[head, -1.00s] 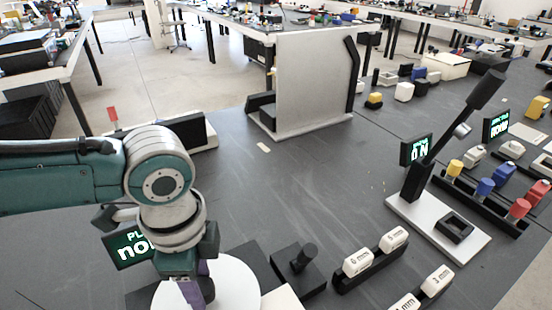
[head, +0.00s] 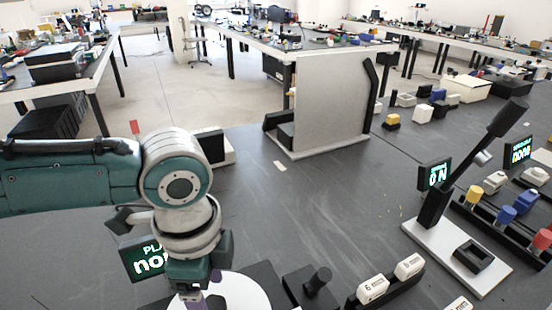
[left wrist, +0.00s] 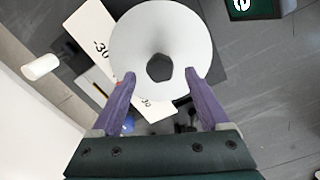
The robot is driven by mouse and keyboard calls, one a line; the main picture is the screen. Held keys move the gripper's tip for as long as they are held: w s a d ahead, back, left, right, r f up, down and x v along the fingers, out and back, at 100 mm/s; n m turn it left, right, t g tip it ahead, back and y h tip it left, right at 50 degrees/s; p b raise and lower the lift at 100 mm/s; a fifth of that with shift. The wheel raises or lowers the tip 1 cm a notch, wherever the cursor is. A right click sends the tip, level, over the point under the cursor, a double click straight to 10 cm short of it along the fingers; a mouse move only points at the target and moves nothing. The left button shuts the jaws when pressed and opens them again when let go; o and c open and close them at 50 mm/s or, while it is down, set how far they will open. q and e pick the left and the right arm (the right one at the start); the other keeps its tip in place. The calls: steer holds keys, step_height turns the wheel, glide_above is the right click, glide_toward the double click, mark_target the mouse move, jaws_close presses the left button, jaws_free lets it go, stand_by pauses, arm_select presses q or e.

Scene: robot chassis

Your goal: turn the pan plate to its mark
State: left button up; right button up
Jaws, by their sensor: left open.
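The pan plate, a white round disc (left wrist: 160,28) with a dark hexagonal hub (left wrist: 159,67), fills the top middle of the left wrist view. In the head view the plate (head: 246,292) shows at the bottom, partly hidden by my left arm. A white scale card (left wrist: 92,28) printed with "-30" and "30" lies under the plate. A small red spot shows near the left fingertip. My left gripper (left wrist: 160,74) is open, its purple fingers either side of the hub with gaps. In the head view the left gripper (head: 203,298) is over the plate. My right gripper is not in view.
A partly hidden green-lettered display (head: 146,260) stands behind my left arm. Right of the plate are a black knob block (head: 316,286), white labelled blocks (head: 408,266) and a lever on a white base (head: 456,260). An upright grey panel (head: 325,100) stands behind. The middle table is clear.

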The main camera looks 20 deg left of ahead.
mark_target(213, 306)
arm_select(q)
step_height(213, 306, up, 8)
steer(key=p, duration=0.1)
steer(key=shift+f, duration=0.1)
stand_by(0.3)
